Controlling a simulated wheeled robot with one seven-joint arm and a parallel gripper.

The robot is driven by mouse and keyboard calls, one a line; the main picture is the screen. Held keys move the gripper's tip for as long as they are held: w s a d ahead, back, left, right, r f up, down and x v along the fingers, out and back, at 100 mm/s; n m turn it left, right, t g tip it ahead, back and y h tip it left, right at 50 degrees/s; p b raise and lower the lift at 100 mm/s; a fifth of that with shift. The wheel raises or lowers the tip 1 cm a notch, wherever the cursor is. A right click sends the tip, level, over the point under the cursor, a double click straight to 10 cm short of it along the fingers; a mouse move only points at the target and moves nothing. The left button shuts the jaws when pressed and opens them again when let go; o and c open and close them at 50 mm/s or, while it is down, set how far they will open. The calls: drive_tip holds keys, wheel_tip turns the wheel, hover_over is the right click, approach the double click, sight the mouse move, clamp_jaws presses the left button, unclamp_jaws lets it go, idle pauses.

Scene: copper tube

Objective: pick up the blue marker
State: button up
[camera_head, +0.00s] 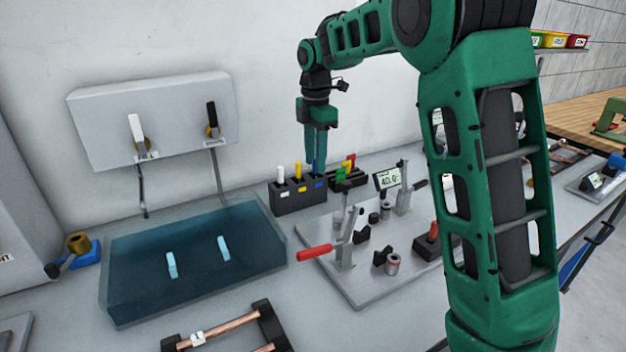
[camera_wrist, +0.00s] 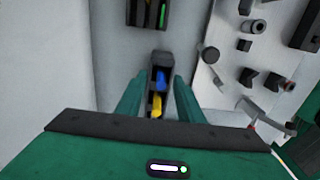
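The blue marker (camera_head: 314,167) stands upright in the right slot of a black holder (camera_head: 300,203), above a blue label. The yellow marker (camera_head: 298,170) and white marker (camera_head: 281,174) stand in the same holder to its left. My gripper (camera_head: 316,170) points down over the holder's right end, with its fingers partly hiding the blue marker. In the wrist view my gripper (camera_wrist: 158,81) is open, and the blue marker (camera_wrist: 162,77) shows between the two fingertips. The yellow marker (camera_wrist: 156,102) shows below it. I cannot tell whether a finger touches the blue marker.
A second black rack (camera_head: 349,180) with green, yellow and red pieces stands just behind the holder. A plate (camera_head: 359,287) with clamps lies to the right. A blue translucent tank (camera_head: 200,262) is at the left, and copper tubes (camera_head: 231,328) lie in front.

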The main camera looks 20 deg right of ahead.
drive_tip(key=shift+f, duration=0.45)
clamp_jaws()
drive_tip(key=shift+r, duration=0.1)
